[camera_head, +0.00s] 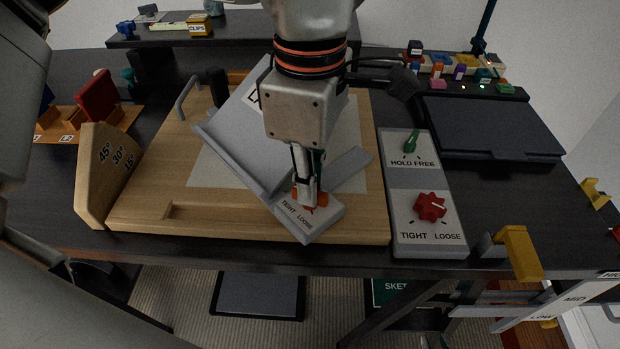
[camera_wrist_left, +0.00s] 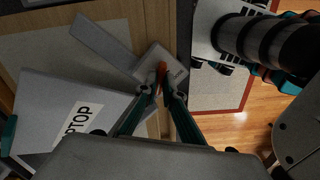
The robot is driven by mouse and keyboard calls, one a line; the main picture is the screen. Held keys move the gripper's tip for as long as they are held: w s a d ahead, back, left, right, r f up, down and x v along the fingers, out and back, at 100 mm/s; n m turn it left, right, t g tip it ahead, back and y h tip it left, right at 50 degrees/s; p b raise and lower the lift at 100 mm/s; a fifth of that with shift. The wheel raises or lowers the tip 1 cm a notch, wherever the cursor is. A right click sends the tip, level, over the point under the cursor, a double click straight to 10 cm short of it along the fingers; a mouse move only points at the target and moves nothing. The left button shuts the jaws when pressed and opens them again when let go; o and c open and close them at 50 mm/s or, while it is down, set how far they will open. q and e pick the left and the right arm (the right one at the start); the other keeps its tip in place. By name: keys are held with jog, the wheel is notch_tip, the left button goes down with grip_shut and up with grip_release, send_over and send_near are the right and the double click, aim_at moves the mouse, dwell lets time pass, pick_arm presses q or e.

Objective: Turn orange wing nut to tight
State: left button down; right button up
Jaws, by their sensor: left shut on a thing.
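The orange wing nut (camera_head: 322,199) sits on the grey end plate of a tilted bracket, above the printed words TIGHT and LOOSE. My left gripper (camera_head: 309,196) points straight down over it, with its fingers shut around it. The fingers hide most of the nut, and orange shows on both sides of them. In the left wrist view, my left gripper (camera_wrist_left: 160,88) has its tips together on the orange nut (camera_wrist_left: 161,70). I cannot tell exactly which mark the nut points to. My right gripper is not in view.
The grey bracket (camera_head: 232,150) lies on a wooden board (camera_head: 140,210). A control panel (camera_head: 400,180) with a red knob (camera_head: 430,206) and a green switch (camera_head: 411,142) stands close on the right. A wooden angle block (camera_head: 100,175) stands left.

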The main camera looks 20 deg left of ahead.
pick_arm(q)
jog(key=c, duration=2.2)
grip_release()
jog(key=shift+o, duration=0.2)
notch_tip(320, 180, up, 12)
